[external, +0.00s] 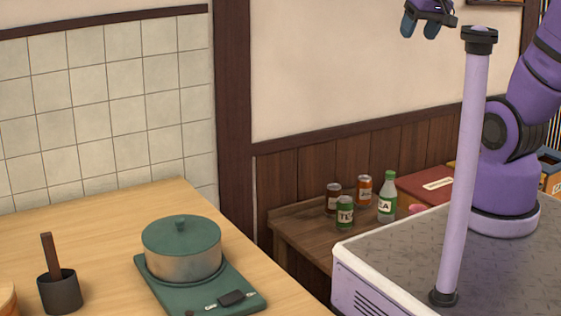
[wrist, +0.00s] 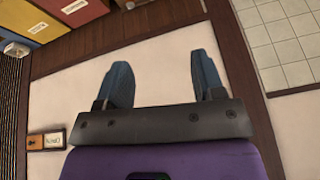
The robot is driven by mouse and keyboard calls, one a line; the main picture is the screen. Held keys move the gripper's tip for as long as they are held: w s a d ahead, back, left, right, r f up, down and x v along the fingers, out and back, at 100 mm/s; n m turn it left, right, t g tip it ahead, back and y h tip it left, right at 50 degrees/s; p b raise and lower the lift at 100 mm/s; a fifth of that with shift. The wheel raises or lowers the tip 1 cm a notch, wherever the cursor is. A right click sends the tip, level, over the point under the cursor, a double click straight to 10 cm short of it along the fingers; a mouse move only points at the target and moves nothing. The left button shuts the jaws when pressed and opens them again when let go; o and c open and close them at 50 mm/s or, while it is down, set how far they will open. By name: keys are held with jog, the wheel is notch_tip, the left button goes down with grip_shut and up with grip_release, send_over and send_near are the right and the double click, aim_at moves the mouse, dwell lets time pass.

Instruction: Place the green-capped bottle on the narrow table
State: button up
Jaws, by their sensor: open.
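The green-capped bottle (external: 387,197) stands upright on the dark wooden narrow table (external: 300,232) against the wall in the external view. It has a pale green body and a green label. My gripper (external: 420,30) is high up at the top of the external view, well above the bottle and apart from it. In the wrist view my gripper (wrist: 162,82) has its two blue fingers spread with nothing between them. The bottle does not show in the wrist view.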

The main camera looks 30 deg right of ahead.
jog(key=s+a+r+n, duration=0.1)
jog(key=s+r, duration=0.1)
jog(key=s, duration=0.6)
jog(key=shift+s+a+n, duration=0.15)
jog(key=shift+s+n, duration=0.15)
jog(key=shift+s, duration=0.05)
jog(key=o, duration=0.5)
jog(key=shift+c, duration=0.2)
jog(key=m+t+y, duration=0.2)
jog(key=m+y, duration=1)
jog(key=m, duration=0.8)
send_over(347, 211)
jog(key=s, duration=0.4)
notch_tip(347, 211, down, 37)
jog(key=s+d+f+m+t+h, duration=0.15)
jog(key=d+f+m, duration=0.3)
jog(key=f, duration=0.55)
jog(key=s+d+f+m+t+h, duration=0.1)
jog(key=d+f+m+t+h, duration=0.3)
jog(key=f, duration=0.6)
jog(key=shift+m+g+y, duration=0.35)
jog(key=shift+g+y, duration=0.1)
jog(key=shift+g, duration=0.2)
jog(key=x, duration=0.5)
jog(key=a+x, duration=0.1)
jog(key=x, duration=0.5)
jog(key=shift+a+r, duration=0.1)
jog(key=shift+r, duration=0.05)
